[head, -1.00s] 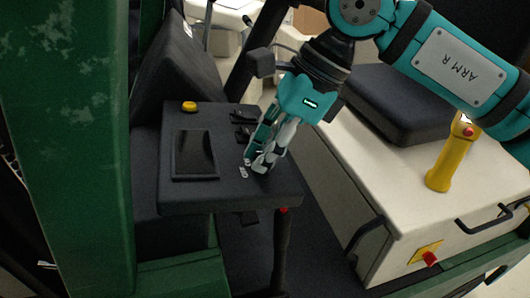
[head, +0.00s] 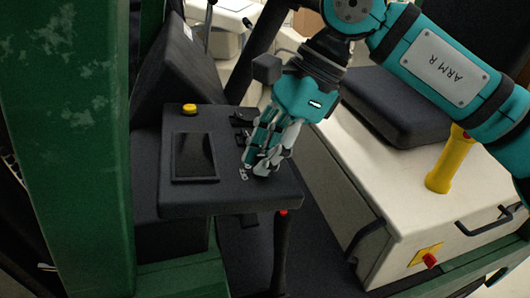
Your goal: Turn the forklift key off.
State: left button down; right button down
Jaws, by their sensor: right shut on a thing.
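The forklift's dark console (head: 210,197) carries a black screen (head: 194,157) and a yellow button (head: 189,109). My right gripper (head: 256,169) reaches down to the right part of the console top, beside small white markings (head: 243,174). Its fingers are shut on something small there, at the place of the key. The key itself is hidden by the fingers, so I cannot tell its angle. My left gripper is not in view.
A green post (head: 65,150) stands close on the left. Right of the console are a black seat cushion (head: 385,105), a yellow handle (head: 450,162) and a pale housing (head: 375,170) with a red knob (head: 430,260). A red-tipped black lever (head: 281,250) stands below the console.

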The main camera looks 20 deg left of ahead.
jog(key=c, duration=1.4)
grip_release()
jog(key=shift+c, duration=0.2)
jog(key=shift+r, duration=0.1)
jog(key=v, duration=1.2)
jog(key=shift+d, duration=0.1)
